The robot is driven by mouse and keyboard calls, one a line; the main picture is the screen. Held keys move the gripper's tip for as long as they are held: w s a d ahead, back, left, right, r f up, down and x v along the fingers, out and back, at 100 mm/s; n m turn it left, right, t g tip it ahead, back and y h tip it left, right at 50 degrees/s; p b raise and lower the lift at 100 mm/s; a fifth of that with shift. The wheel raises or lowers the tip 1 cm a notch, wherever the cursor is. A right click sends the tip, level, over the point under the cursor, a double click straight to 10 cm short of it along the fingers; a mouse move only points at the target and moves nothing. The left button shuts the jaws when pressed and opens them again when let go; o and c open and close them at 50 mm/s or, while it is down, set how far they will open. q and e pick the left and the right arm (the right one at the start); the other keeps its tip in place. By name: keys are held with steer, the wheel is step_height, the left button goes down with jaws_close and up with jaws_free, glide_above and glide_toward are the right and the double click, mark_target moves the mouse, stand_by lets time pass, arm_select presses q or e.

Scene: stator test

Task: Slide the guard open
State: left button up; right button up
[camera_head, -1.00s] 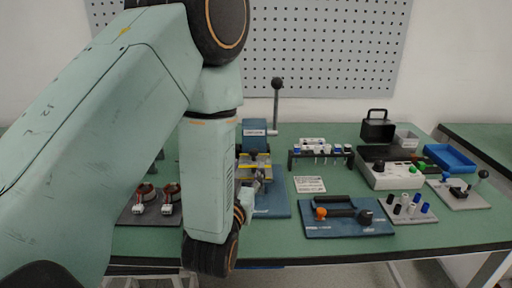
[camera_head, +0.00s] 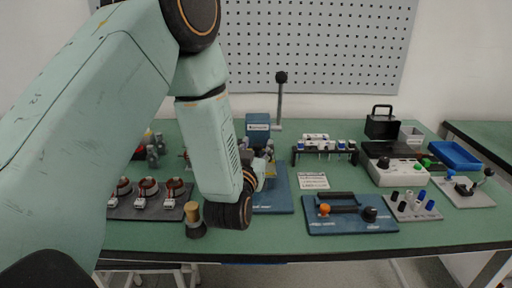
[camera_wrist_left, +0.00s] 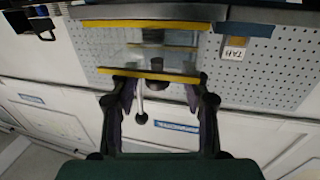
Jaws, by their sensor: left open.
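The guard shows in the left wrist view as a clear panel (camera_wrist_left: 125,48) with a yellow strip (camera_wrist_left: 148,73) along its near edge and another along its far edge. It is on the blue press (camera_head: 258,127) with a long black-knobbed lever, and in the head view my left arm partly hides it. My left gripper (camera_wrist_left: 160,82) is open, its two fingers spread at the near yellow strip with nothing visibly held. I cannot tell whether they touch the strip. In the head view the gripper (camera_head: 264,168) is at the press front, small and partly hidden. My right gripper is not in view.
Several copper-wound stators sit on a dark mat (camera_head: 150,213), left of my wrist. A wooden-handled tool (camera_head: 194,218) stands beside it. A blue fixture (camera_head: 350,226) with black handle lies right of the press. A control box (camera_head: 396,174) and blue tray (camera_head: 456,155) are farther right.

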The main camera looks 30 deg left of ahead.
arm_select(q)
steer(key=shift+w+d+f, duration=0.1)
steer(key=shift+w, duration=0.1)
steer(key=shift+c, duration=1.1)
steer(key=shift+s, duration=0.1)
steer(key=c, duration=0.4)
jaws_close()
